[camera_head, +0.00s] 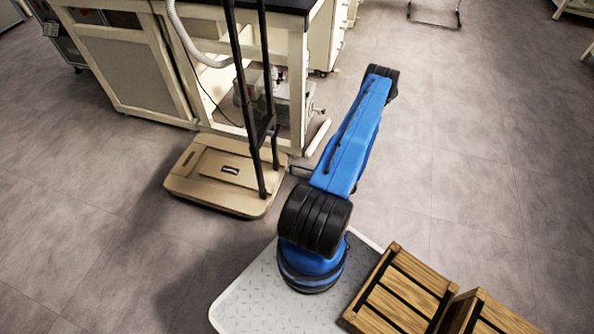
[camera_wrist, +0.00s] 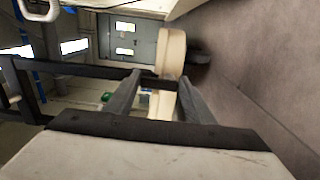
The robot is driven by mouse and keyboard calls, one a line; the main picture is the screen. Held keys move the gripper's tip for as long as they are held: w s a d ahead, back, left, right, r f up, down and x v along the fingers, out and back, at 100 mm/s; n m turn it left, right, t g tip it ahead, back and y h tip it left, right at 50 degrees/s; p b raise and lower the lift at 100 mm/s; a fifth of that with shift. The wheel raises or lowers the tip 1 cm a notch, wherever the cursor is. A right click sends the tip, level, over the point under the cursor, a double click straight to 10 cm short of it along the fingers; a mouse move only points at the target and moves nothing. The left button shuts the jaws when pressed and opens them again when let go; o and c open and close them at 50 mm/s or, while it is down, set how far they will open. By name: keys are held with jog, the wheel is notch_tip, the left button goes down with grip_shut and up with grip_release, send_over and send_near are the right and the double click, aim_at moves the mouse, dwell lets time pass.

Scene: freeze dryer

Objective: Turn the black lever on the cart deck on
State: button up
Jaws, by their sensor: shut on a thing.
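The cart deck (camera_head: 205,185) is a tan board low on the floor, left of my arm. A black upright frame (camera_head: 240,75) stands on it, with a crossbar between its posts. I cannot make out a separate black lever. My gripper is mostly hidden by my blue arm in the head view, beside the deck's right edge. In the wrist view my gripper (camera_wrist: 160,85) has its two grey fingers on either side of the cream deck edge (camera_wrist: 172,50), and appears shut on it. The black frame (camera_wrist: 75,70) also shows there, coming in from the left; the finger contact is unclear.
A cream lab bench (camera_head: 130,70) stands behind the cart, with equipment (camera_head: 272,85) under its top and a white hose (camera_head: 185,40) in front. Wooden crates (camera_head: 400,290) stand at the lower right. The floor on the right (camera_head: 480,150) is clear.

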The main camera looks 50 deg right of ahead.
dwell(0.3)
jog(key=o, duration=1.1)
jog(key=shift+c, duration=0.2)
jog(key=shift+s+d, duration=0.1)
jog(key=shift+s, duration=0.05)
jog(key=v, duration=1.7)
jog(key=shift+s, duration=0.1)
